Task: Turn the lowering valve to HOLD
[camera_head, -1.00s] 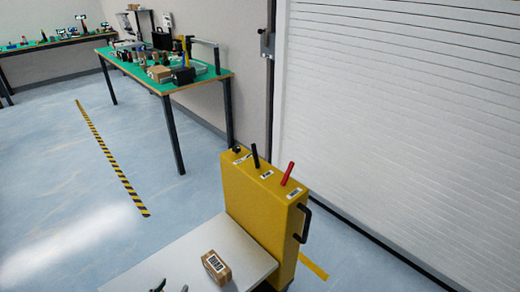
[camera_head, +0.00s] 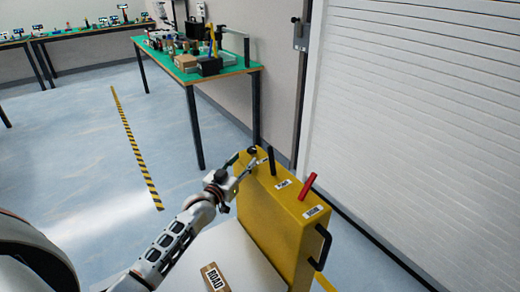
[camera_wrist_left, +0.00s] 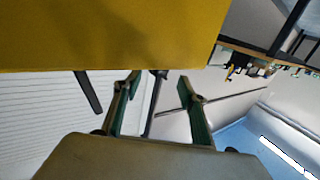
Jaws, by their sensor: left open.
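The yellow box (camera_head: 270,215) stands at the end of a pale platform, with three controls along its top. A short black knob (camera_head: 252,150) is at the far left end, a black lever (camera_head: 271,160) in the middle and a red lever (camera_head: 308,186) at the near right. The labels beside them are too small to read, so I cannot tell which one is the valve. My left gripper (camera_head: 243,163) is open at the black knob. In the left wrist view, its fingers (camera_wrist_left: 159,79) are apart under the yellow face, and the black lever (camera_wrist_left: 88,92) is left of them.
A carton (camera_head: 215,278) with a printed label lies on the pale platform (camera_head: 238,262) below my left arm. A green-topped table (camera_head: 242,69) with several items stands behind. A white shutter (camera_head: 420,120) is to the right.

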